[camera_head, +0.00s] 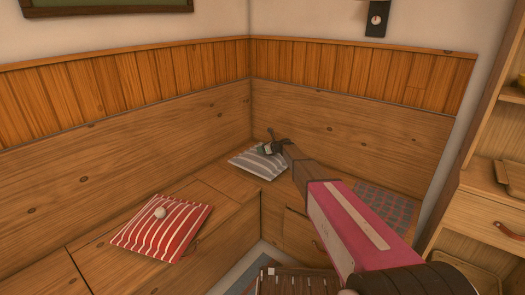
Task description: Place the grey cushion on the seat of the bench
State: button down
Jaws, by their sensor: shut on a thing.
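The grey cushion (248,162), with pale stripes, is at the inner corner of the wooden bench (110,240). My gripper (267,149) is at the cushion's upper right side and is shut on it; the fingertips are small and partly hidden. The cushion lies low over the seat, slightly tilted; I cannot tell whether its full underside touches the seat. My arm reaches in from the lower right and covers part of the right-hand bench run.
A red striped cushion (165,232) with a small white round object (160,212) lies on the left seat. A grey-and-red patterned cushion (388,207) is right of my arm. A wooden shelf unit (480,215) stands at right. Bare seat shows between the red and grey cushions.

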jog(key=shift+f, duration=0.35)
jog(key=shift+f, duration=0.1)
jog(key=c, duration=0.6)
grip_release()
